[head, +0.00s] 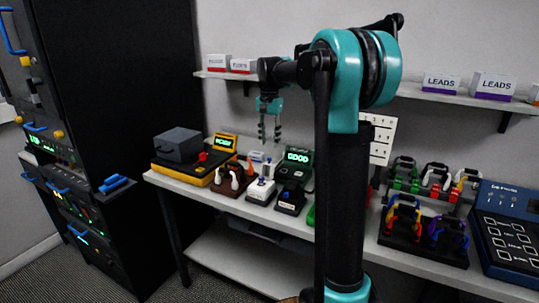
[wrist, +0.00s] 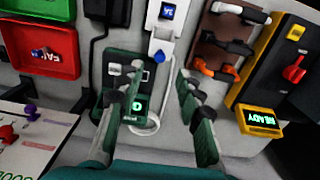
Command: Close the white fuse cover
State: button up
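A white unit (head: 262,190) with a blue knob stands on the bench in the head view, near its front edge. In the wrist view the white unit (wrist: 162,31) lies at top centre, with a blue label on it and a blue knob beside its lower end. It looks like the fuse holder; I cannot tell surely which part is the cover or how far it stands open. My gripper (head: 270,129) hangs above the bench, fingers pointing down, apart from the unit. In the wrist view my gripper (wrist: 152,98) is open, with nothing between its fingers.
A dark green tester (head: 297,168) reading GOOD stands right of the white unit in the head view. A brown block (head: 232,181) with plugs and a yellow-black READY unit (head: 190,155) stand left. Red and green trays (wrist: 45,55) show in the wrist view. A shelf runs above.

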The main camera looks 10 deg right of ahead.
send_over(268, 168)
jog(key=f, duration=0.6)
jog(key=shift+s+d+f, duration=0.2)
jog(key=shift+s+d, duration=0.05)
grip_shut()
